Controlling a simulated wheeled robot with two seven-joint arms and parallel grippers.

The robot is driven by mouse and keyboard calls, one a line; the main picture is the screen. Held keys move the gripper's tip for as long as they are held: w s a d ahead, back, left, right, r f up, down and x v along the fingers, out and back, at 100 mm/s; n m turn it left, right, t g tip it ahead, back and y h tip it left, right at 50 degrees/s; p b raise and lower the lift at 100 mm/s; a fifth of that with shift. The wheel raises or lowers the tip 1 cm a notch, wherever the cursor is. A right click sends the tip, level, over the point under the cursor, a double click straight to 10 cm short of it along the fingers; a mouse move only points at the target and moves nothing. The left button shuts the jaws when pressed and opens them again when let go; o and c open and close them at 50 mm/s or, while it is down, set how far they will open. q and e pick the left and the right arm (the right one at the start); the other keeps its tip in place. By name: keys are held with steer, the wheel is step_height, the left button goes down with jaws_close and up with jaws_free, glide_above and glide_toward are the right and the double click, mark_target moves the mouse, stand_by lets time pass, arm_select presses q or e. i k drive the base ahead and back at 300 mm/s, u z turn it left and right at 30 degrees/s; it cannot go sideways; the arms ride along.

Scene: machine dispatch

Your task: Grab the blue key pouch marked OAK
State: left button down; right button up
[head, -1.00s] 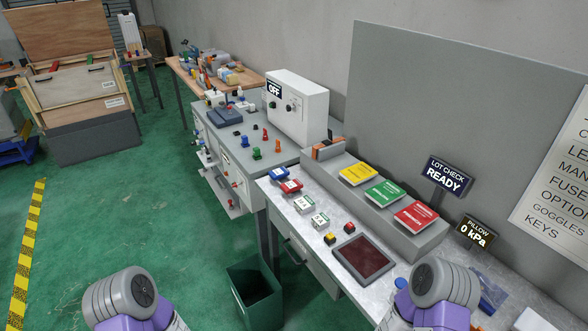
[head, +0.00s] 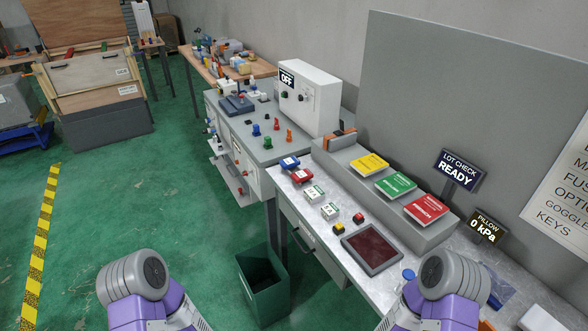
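A small blue item with a white label (head: 290,162) lies at the left end of the metal bench, beside a similar red item (head: 302,174). Their labels are too small to read, so I cannot tell whether the blue one is marked OAK. Another blue object (head: 496,290) is partly visible at the bench's right end, near a clear bag; its marking is not readable. Both of my arms show at the bottom edge, but neither gripper is in view.
Two white-and-green boxes (head: 314,194), red and yellow buttons and a dark red panel (head: 372,248) sit on the bench. Yellow, green and red packets (head: 396,184) lie on the grey ledge. A dark green bin (head: 262,284) stands below the bench. Green floor is open at left.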

mark_target(288, 163)
steer(key=k, duration=0.5)
steer(key=u, duration=1.1)
steer(key=i, duration=4.25)
steer(key=z, duration=3.35)
steer(key=i, duration=0.2)
steer(key=z, duration=0.1)
